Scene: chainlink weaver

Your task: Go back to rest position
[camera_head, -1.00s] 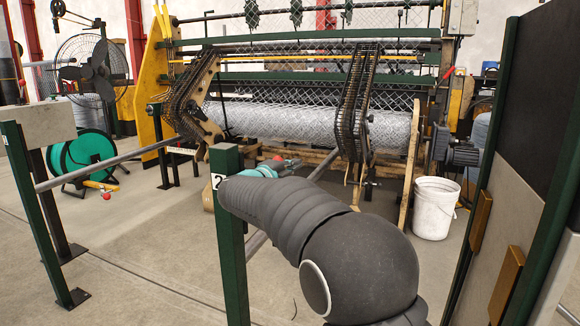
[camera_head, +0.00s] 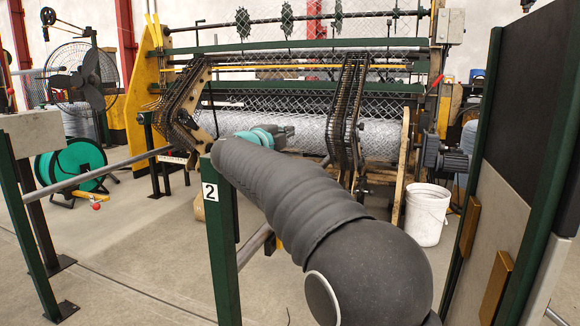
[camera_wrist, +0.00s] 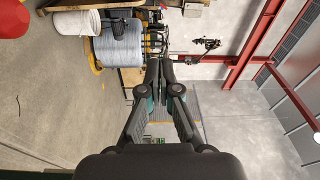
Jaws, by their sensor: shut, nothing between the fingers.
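My gripper (camera_wrist: 158,75) shows in the wrist view with its two dark fingers together at the tips, empty, against open air. In the head view my dark sleeved arm reaches from the lower right toward the middle, and its teal and grey wrist end shows above the green post (camera_head: 221,240) marked 2.
A white bucket (camera_head: 426,215) stands right of the machine; it also shows in the wrist view (camera_wrist: 78,22). A grey rail (camera_head: 110,165) runs to the left. A dark panel (camera_head: 535,110) stands close on the right. A green reel (camera_head: 72,165) and a fan (camera_head: 88,78) are at the left.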

